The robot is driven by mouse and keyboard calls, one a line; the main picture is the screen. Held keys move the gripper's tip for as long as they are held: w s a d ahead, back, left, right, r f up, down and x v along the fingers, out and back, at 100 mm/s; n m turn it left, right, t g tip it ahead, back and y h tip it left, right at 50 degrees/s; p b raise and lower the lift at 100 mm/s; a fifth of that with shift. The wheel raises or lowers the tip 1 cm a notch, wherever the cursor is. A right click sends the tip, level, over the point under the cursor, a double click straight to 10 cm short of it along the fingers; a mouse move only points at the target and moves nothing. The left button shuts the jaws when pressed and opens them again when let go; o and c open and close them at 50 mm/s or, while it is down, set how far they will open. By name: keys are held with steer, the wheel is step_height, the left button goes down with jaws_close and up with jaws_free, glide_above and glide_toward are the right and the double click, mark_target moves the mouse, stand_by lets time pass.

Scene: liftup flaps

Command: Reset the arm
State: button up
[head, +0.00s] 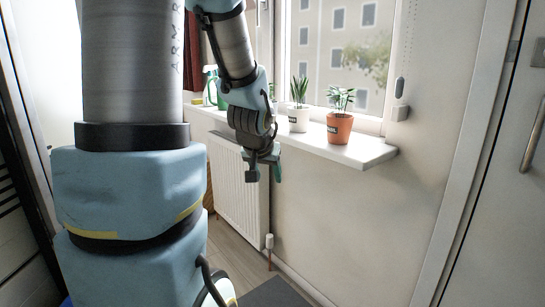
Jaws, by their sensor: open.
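My gripper (263,172) hangs at the end of my bent arm, in the middle of the head view. Its fingers are apart, point downward and hold nothing. It is in front of the white window sill and the radiator as seen here; I cannot tell the exact gap to them. My own blue and grey arm links fill the left part of the view and hide what lies behind them.
A white sill (362,152) carries an orange pot with a plant (340,127), a white pot with a plant (299,118) and a green spray bottle (211,90). A radiator (232,190) stands below. A door (505,190) is at right. The floor (235,245) shows below.

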steer(key=s+a+f+n+g+y, duration=0.1)
steer(key=s+a+f+g, duration=0.2)
steer(key=s, duration=0.4)
steer(key=s+a+f+n+g, duration=0.1)
steer(key=s+a+f+g, duration=0.2)
steer(key=s, duration=0.4)
step_height(320, 180, up, 13)
steer(key=p, duration=1.2)
steer(key=shift+w+d+p, duration=0.15)
steer(key=shift+d+p, duration=0.1)
steer(key=shift+p, duration=0.15)
steer(key=shift+f, duration=0.1)
